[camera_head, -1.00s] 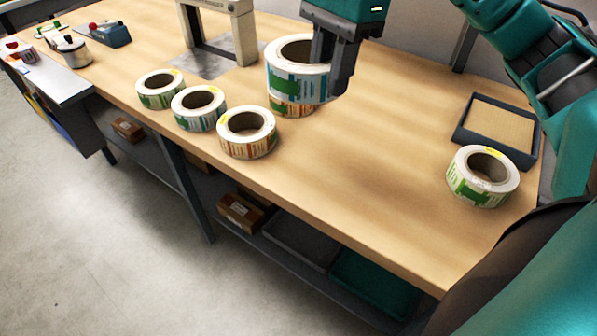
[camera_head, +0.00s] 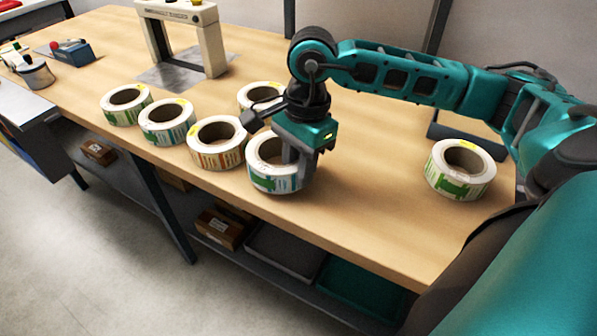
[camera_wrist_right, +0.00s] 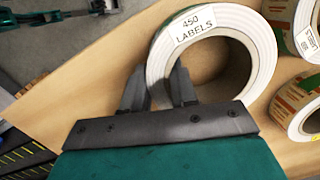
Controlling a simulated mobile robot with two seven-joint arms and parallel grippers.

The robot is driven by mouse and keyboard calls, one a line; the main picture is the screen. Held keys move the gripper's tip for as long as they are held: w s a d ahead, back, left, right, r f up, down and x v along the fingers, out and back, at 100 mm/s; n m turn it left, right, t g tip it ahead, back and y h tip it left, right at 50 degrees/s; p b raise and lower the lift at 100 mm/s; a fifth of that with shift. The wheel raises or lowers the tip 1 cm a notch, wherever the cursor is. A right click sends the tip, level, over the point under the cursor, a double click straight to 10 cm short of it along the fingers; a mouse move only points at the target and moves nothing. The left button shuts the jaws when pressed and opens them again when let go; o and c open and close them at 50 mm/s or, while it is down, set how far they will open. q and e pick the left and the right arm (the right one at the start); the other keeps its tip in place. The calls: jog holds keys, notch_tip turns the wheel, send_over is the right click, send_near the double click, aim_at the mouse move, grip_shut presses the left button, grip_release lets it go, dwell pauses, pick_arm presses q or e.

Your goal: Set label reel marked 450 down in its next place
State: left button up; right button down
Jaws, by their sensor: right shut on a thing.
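My left gripper is not in view.
Several reels line the table's front edge, the orange-labelled one (camera_head: 215,157) closest to the held reel. Another reel (camera_head: 258,90) stands behind, partly hidden by my arm. A green-labelled reel (camera_head: 460,185) stands at right before a dark tray (camera_head: 440,130). Bare wood lies between.

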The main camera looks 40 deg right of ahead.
jog(key=shift+f, duration=0.8)
jog(key=shift+f, duration=0.15)
jog(key=c, duration=0.9)
grip_release()
